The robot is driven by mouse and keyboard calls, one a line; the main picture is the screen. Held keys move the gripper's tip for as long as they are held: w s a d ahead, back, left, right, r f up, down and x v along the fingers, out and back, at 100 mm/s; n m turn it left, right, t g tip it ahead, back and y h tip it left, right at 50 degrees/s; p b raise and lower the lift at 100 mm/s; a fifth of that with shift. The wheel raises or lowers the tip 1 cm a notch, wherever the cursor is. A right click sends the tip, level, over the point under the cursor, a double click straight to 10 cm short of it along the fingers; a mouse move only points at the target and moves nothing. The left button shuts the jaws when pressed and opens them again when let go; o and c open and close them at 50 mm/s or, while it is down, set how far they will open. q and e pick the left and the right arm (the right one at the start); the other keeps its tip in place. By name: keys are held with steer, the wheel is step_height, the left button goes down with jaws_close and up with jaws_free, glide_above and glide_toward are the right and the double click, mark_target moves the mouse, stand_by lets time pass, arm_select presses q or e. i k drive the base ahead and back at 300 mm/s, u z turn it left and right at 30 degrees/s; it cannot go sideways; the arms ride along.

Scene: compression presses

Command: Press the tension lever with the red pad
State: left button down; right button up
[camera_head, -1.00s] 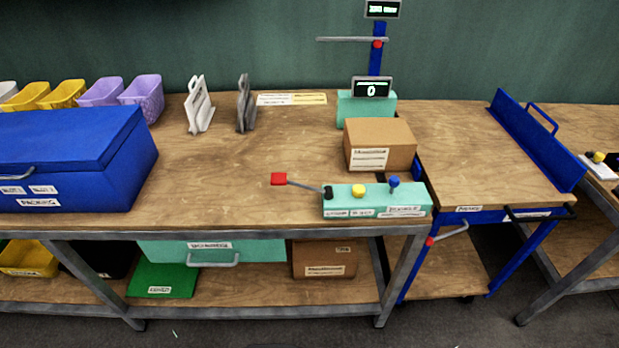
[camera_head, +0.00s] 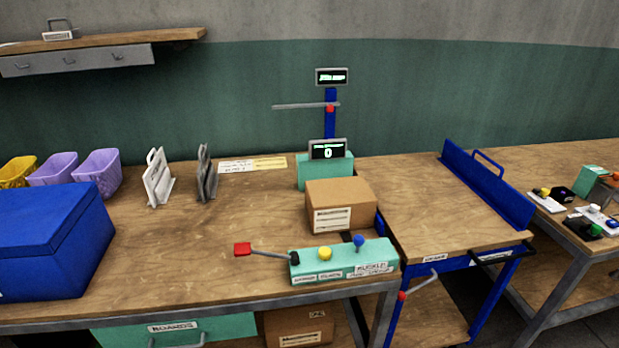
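The tension lever is a thin grey arm (camera_head: 268,253) with a red pad (camera_head: 242,249) at its left end. It joins a black pivot (camera_head: 294,258) on the left end of a teal control box (camera_head: 343,262). The box sits near the front edge of the wooden workbench and carries a yellow button (camera_head: 325,253) and a blue knob (camera_head: 359,241). The lever sticks out to the left over the bench. Neither of my grippers shows in the head view.
A cardboard box (camera_head: 340,205) stands just behind the control box. A teal press with a display (camera_head: 327,150) is at the back. A blue case (camera_head: 48,240) stands left; a blue-railed cart table (camera_head: 445,210) is at right. The bench around the red pad is clear.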

mark_target(241, 250)
steer(key=k, duration=1.3)
steer(key=z, duration=0.75)
steer(key=i, duration=1.45)
steer(key=u, duration=0.6)
